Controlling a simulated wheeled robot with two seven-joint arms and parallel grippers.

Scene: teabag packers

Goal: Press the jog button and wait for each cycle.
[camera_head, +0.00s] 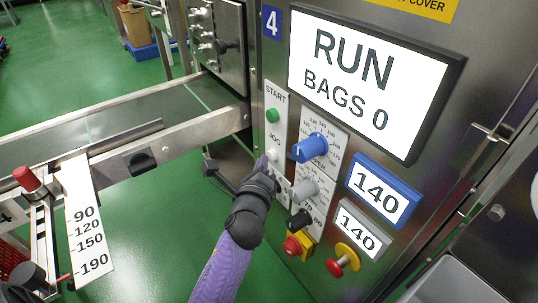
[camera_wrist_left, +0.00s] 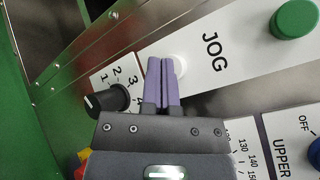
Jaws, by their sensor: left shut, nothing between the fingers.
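The white jog button (camera_wrist_left: 177,65) sits on a white label strip marked JOG, below the green START button (camera_head: 272,115). My left gripper (camera_head: 262,163) is shut and empty. Its purple fingertips (camera_wrist_left: 162,68) are right at the jog button and cover part of it; I cannot tell whether they touch or press it. In the head view the button (camera_head: 273,155) shows just beside the fingertips. The display (camera_head: 352,85) reads RUN, BAGS 0. My right gripper is not in view.
A blue knob (camera_head: 311,148), a grey knob (camera_head: 303,188), a black knob (camera_head: 300,219) and red stop buttons (camera_head: 337,267) crowd the panel near my left arm. Two small displays (camera_head: 377,190) read 140. A conveyor (camera_head: 120,115) runs at the left.

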